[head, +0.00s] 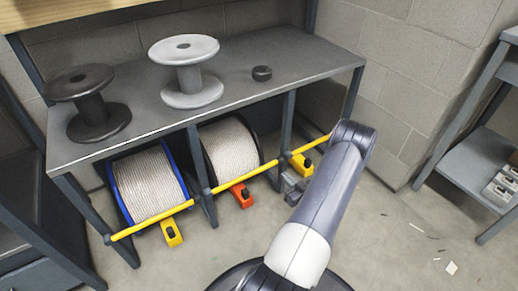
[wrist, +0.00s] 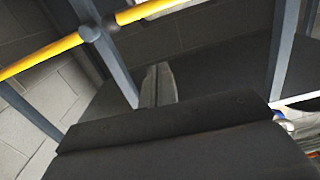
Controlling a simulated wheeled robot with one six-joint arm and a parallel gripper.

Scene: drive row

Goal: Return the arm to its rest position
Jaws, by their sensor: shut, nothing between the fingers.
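My arm rises from the bottom middle of the head view to an elbow at the upper right. My gripper (wrist: 158,72) shows in the wrist view as two grey fingertips pressed together, with nothing between them. A dark body part of the wrist fills the lower part of that view. In the head view, a grey piece that looks like my gripper (head: 293,188) is partly hidden behind the arm, beside the right end of the rack's yellow bar (head: 225,187). I cannot tell whether it touches the rack.
The grey rack's top (head: 235,97) bears a black spool (head: 98,118), a light grey spool (head: 190,85) and a small black disc (head: 262,73). Rope reels, one blue-rimmed (head: 148,185) and one dark-rimmed (head: 230,148), sit below. A shelf unit (head: 485,165) stands right; the floor between is mostly clear.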

